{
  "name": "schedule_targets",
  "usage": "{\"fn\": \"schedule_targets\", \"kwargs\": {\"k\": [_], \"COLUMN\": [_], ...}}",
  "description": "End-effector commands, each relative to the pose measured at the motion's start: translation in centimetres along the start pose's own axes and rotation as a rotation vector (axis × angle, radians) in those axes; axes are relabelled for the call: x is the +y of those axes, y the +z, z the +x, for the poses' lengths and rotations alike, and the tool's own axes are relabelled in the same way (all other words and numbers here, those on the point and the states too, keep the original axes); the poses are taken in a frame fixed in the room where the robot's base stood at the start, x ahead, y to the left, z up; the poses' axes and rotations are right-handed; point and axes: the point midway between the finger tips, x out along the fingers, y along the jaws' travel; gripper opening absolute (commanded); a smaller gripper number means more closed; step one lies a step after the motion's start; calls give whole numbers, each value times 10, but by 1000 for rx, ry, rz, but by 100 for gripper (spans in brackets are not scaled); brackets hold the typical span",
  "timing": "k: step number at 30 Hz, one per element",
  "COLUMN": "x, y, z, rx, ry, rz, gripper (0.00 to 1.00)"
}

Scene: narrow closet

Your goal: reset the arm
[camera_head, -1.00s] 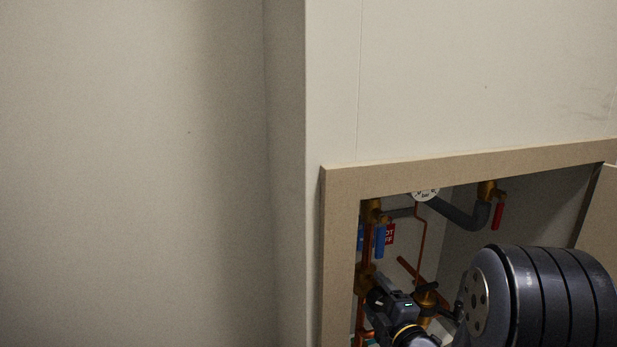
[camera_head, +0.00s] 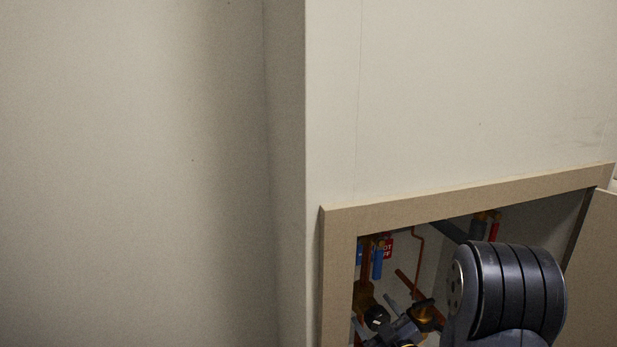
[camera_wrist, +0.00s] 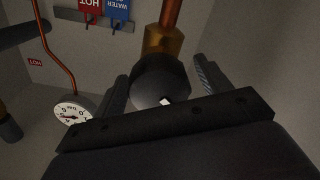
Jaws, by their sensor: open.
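My gripper (camera_head: 376,314) is low inside the wall opening in the head view, partly cut off by the lower edge. In the wrist view my gripper (camera_wrist: 160,86) has its two fingers apart. A dark round cap (camera_wrist: 160,78) on a brass fitting (camera_wrist: 163,42) shows between or just beyond them. A dark round part (camera_head: 377,318) also shows by the fingers in the head view. I cannot tell whether the fingers touch it. My thick dark arm link (camera_head: 515,290) covers the opening's lower right.
The opening has a beige frame (camera_head: 338,270) and an open panel (camera_head: 597,270) at right. Inside are copper pipes, a blue handle (camera_head: 377,263), a red handle (camera_head: 494,230) and a brass valve (camera_head: 425,314). A white gauge (camera_wrist: 73,112) sits left of the fingers.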

Motion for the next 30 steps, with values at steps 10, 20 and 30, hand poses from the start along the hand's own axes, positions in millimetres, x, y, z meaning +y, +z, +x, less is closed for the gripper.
{"fn": "schedule_targets", "kwargs": {"k": [10, 20, 30], "x": [3, 2, 1], "y": [-4, -1, 0], "z": [0, 0, 0], "rx": [-2, -1, 0], "ry": [-1, 0, 0], "rz": [215, 352, 372], "gripper": [72, 72, 72]}}
